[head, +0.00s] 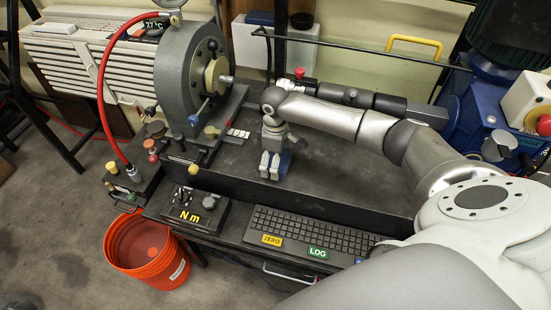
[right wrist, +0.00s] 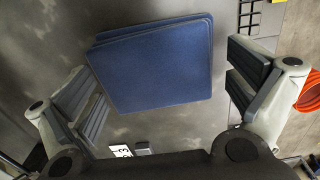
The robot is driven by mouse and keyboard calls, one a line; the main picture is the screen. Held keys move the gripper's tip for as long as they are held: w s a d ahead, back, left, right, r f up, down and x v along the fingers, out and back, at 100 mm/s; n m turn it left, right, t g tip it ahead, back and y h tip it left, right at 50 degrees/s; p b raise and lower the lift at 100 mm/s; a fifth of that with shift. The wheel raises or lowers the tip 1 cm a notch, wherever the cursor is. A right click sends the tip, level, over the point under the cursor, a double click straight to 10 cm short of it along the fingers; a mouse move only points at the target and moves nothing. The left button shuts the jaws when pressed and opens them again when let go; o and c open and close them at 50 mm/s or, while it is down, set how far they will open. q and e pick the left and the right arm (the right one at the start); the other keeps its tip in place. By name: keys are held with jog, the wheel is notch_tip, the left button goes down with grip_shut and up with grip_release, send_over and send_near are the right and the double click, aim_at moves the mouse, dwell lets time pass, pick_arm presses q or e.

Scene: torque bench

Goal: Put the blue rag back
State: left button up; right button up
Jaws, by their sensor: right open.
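The blue rag (right wrist: 155,65) lies folded and flat on the dark bench top in the right wrist view. My right gripper (right wrist: 166,98) is open, with one finger on each side of the rag and a gap to the right finger. In the head view my right gripper (head: 274,163) points down over the middle of the bench. Blue shows at its fingers there, but I cannot tell how much is rag. Whether the fingertips touch the bench is unclear. My left gripper is in neither view.
The bench (head: 345,165) carries a keyboard (head: 310,233) in front and a grey round machine (head: 190,75) at the left. A small Nm box (head: 190,215) stands front left. An orange bucket (head: 140,260) stands on the floor. A blue motor (head: 480,110) is at the right.

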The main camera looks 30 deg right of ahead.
jog(key=shift+r, duration=0.15)
notch_tip(320, 180, up, 12)
jog(key=b, duration=0.3)
dwell(0.6)
